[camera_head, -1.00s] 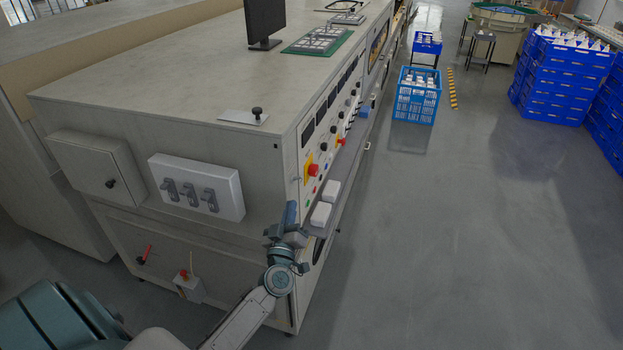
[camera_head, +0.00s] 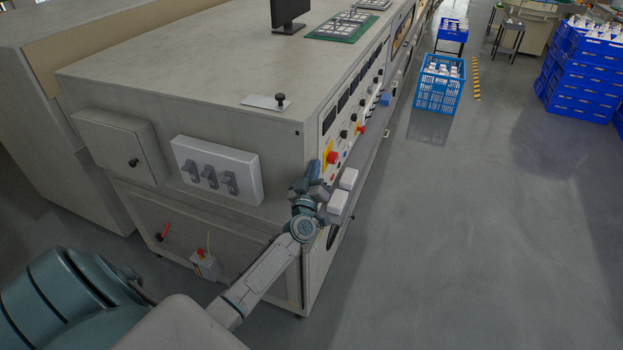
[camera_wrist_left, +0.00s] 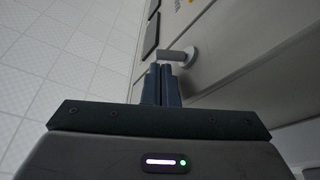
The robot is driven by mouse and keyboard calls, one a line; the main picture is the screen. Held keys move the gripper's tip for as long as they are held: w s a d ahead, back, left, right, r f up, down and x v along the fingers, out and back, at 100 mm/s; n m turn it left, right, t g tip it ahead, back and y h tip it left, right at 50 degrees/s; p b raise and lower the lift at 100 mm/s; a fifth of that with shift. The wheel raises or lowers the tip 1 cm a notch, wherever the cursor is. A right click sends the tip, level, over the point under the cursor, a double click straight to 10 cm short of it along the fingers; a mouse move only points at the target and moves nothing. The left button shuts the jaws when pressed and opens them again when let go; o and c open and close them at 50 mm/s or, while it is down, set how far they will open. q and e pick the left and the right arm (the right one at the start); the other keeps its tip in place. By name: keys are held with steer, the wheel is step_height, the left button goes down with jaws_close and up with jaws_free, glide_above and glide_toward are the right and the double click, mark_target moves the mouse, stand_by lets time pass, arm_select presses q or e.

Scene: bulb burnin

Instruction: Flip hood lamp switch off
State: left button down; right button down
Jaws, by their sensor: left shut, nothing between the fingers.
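My left gripper (camera_head: 313,168) is in front of the cabinet's (camera_head: 280,150) long control face, near its front corner. Its fingers are shut with nothing between them. In the left wrist view a short grey lever with a round base (camera_wrist_left: 192,55) stands out from a panel (camera_wrist_left: 225,30), right at the tips of the shut fingers (camera_wrist_left: 165,72). It looks like a toggle switch; no label is readable. Whether the fingertips touch it, I cannot tell. In the head view the gripper hides this spot. My right gripper is not in view.
A red emergency button on a yellow plate (camera_head: 332,157) sits just beyond the gripper. A switch box with grey levers (camera_head: 215,170) is on the end face. The floor (camera_head: 480,240) to the right is open.

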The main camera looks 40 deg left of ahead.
arm_select(q)
steer(key=shift+w+a+r, duration=0.1)
steer(key=shift+w+a, duration=0.05)
steer(key=shift+w, duration=0.15)
steer(key=shift+m, duration=0.6)
